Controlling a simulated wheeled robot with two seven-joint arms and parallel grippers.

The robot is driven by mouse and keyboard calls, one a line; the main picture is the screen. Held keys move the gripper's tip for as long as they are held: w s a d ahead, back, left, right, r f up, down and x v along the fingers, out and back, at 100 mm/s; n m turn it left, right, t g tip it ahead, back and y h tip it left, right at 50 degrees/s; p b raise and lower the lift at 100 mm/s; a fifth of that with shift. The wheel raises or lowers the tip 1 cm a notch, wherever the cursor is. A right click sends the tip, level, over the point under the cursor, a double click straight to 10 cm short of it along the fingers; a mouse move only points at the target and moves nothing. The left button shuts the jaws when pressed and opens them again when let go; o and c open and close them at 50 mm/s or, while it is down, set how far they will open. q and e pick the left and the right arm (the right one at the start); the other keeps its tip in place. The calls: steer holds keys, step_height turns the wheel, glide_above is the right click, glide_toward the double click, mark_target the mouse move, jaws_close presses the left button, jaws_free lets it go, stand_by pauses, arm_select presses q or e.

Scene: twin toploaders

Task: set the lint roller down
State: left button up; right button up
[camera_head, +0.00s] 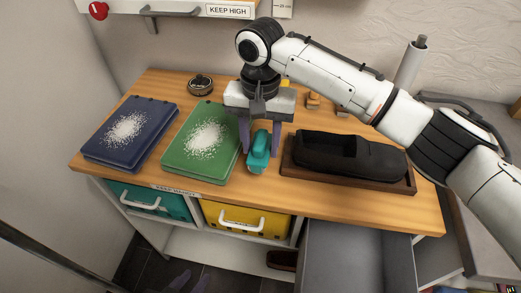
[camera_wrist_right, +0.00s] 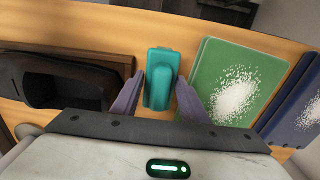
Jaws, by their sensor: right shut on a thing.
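The teal lint roller (camera_head: 258,150) is between the fingers of my right gripper (camera_head: 259,148), just above or on the wooden worktop; I cannot tell if it touches. In the right wrist view the lint roller (camera_wrist_right: 160,78) shows between the two purple fingers of the right gripper (camera_wrist_right: 160,92), which is shut on it. It is to the right of the green book-like item in the head view. My left gripper (camera_head: 182,282) shows only as purple fingertips low in the head view, below the worktop; its opening is unclear.
A green item (camera_head: 183,164) and a blue item (camera_head: 105,155), both with white speckles, lie at left. A dark tray (camera_head: 400,189) with a black shoe-like thing (camera_head: 340,156) is at right. A small round tin (camera_head: 200,84) stands behind. Bare wood (camera_head: 300,203) lies in front.

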mark_target(260, 138)
steer(key=shift+f, duration=1.45)
steer(key=o, duration=1.1)
steer(key=shift+f, duration=0.15)
step_height(260, 138, up, 12)
steer(key=shift+r+b, duration=0.2)
steer(key=shift+b, duration=0.15)
